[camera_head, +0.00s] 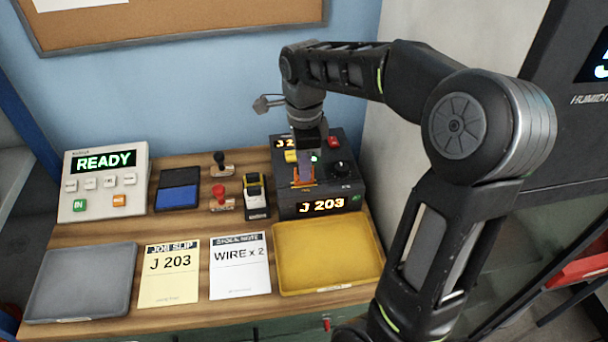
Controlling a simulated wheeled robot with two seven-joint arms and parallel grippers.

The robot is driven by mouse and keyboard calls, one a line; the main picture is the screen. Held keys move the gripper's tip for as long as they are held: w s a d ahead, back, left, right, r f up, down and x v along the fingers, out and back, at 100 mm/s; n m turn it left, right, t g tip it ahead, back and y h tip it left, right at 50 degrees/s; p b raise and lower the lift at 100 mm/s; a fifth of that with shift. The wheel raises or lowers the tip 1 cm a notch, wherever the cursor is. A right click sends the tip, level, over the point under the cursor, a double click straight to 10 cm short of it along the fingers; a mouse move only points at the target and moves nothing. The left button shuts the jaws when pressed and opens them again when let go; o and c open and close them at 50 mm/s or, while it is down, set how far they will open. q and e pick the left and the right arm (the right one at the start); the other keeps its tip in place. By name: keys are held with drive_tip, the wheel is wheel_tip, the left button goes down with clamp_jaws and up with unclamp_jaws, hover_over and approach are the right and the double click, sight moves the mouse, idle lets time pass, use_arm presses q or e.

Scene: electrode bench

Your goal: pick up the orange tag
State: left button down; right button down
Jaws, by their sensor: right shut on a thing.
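The orange tag (303,184) is small and shows at the front of the dark box with the J 203 display (322,207). My right gripper (304,178) points down over that box with its jaws shut on the orange tag. The gripper and wrist hide part of the box top and of the tag. I cannot tell whether the tag still touches the box. My left gripper is not in view.
A yellow tray (328,284) and a grey tray (80,313) lie empty at the front. Between them are a J 203 job slip (168,285) and a WIRE x 2 note (240,280). Stamps, a blue ink pad (177,197) and a READY console (75,205) stand behind.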

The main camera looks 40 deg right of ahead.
drive_tip(key=shift+r, duration=0.1)
idle(0.4)
drive_tip(key=shift+r, duration=0.3)
wheel_tip(320, 180, up, 4)
drive_tip(key=shift+r+b, duration=0.1)
drive_tip(key=shift+b, duration=0.3)
wheel_tip(320, 180, up, 4)
drive_tip(key=shift+p, duration=1.05)
drive_tip(key=shift+r+p, duration=0.55)
drive_tip(key=shift+p, duration=0.05)
drive_tip(key=shift+f, duration=0.1)
